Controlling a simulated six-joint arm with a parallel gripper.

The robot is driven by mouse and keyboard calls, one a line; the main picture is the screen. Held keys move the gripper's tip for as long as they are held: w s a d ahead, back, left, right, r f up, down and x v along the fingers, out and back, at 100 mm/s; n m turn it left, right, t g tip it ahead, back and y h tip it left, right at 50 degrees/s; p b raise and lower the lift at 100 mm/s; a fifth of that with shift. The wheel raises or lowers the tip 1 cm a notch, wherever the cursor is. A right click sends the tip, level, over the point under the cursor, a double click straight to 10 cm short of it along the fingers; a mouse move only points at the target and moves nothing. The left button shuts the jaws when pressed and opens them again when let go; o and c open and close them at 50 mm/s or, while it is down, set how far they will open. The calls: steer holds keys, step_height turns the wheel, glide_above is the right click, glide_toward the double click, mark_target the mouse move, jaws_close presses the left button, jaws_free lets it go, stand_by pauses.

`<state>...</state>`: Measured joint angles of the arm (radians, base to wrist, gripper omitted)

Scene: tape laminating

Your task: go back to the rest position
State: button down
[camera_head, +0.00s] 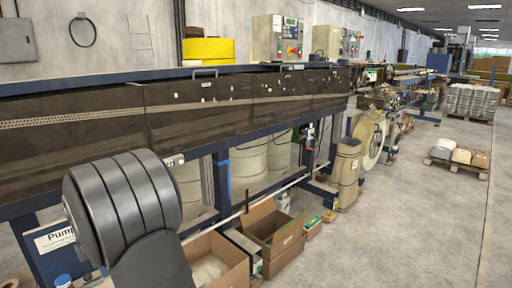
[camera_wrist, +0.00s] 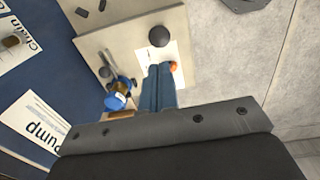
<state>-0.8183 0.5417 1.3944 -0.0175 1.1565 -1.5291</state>
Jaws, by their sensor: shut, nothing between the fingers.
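My gripper (camera_wrist: 161,68) shows in the wrist view as two blue-grey fingers side by side, shut with nothing between them. The fingers lie over a white sheet (camera_wrist: 149,55) on a beige board (camera_wrist: 115,42). A small orange round thing (camera_wrist: 173,66) is just right of the fingertips, and a dark round knob (camera_wrist: 158,36) is beyond them. A blue round item (camera_wrist: 117,101) with a brownish middle lies left of the fingers, apart from them. In the head view my gripper's fingers are not visible.
A long dark machine bench (camera_head: 190,113) on a blue frame runs across the head view. Open cardboard boxes (camera_head: 275,228) stand on the floor below it. A sign reading "Pump" (camera_wrist: 42,122) lies left in the wrist view.

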steer(key=shift+s+r, duration=0.1)
steer(key=shift+r, duration=1.35)
steer(key=c, duration=2.2)
jaws_free()
